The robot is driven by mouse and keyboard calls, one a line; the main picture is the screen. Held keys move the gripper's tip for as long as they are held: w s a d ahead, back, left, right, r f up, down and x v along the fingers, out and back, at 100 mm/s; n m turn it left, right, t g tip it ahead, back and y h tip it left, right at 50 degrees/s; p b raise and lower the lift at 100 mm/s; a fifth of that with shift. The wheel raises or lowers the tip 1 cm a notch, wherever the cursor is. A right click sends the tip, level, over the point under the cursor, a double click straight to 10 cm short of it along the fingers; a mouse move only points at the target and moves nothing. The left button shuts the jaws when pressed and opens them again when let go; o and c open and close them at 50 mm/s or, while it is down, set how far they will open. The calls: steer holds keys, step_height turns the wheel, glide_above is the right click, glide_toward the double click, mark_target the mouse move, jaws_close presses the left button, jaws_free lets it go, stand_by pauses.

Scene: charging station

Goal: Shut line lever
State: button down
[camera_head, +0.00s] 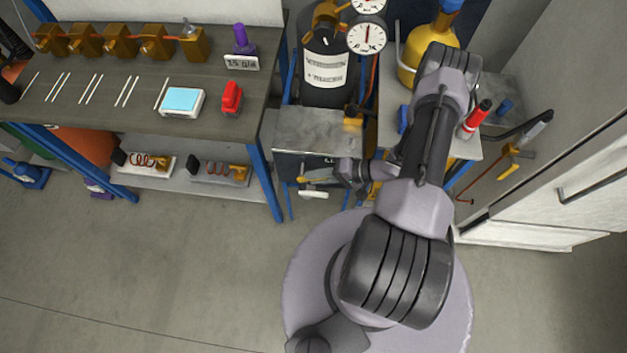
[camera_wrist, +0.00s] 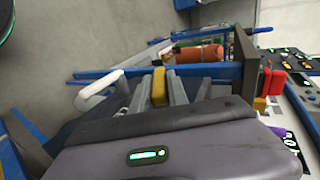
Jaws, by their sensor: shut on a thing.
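My gripper (camera_head: 318,179) is low in front of the bench with the dark cylinder, at the picture's middle. In the wrist view, the two grey fingers of my gripper (camera_wrist: 162,92) are closed around a yellow lever handle (camera_wrist: 159,86). A small yellow part of this lever (camera_head: 301,180) shows at the fingertips in the head view. A white rounded handle or tube (camera_wrist: 100,91) lies just left of the fingers in the wrist view; it also shows below my gripper in the head view (camera_head: 313,194). The lever's pivot is hidden.
A grey-topped bench (camera_head: 318,128) with a dark cylinder (camera_head: 326,70) and gauges (camera_head: 367,37) stands behind my gripper. A workbench (camera_head: 130,110) with a blue leg (camera_head: 266,182) is to the left. A yellow bottle (camera_head: 428,45) and a white cabinet (camera_head: 575,170) are right. The floor left is clear.

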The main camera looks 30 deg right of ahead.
steer(key=f+t+y+b, duration=0.1)
steer(key=b, duration=0.2)
steer(key=f+t+y+b, duration=0.1)
steer(key=b, duration=0.2)
steer(key=shift+s+d+f+y, duration=0.15)
steer(key=shift+d+f+y, duration=0.1)
steer(key=shift+y, duration=0.05)
steer(key=t+y+b, duration=0.1)
steer(key=b, duration=0.2)
steer(key=shift+f, duration=0.15)
steer(key=shift+y+b, duration=0.4)
steer(key=shift+b, duration=0.25)
steer(key=c, duration=1.3)
jaws_free()
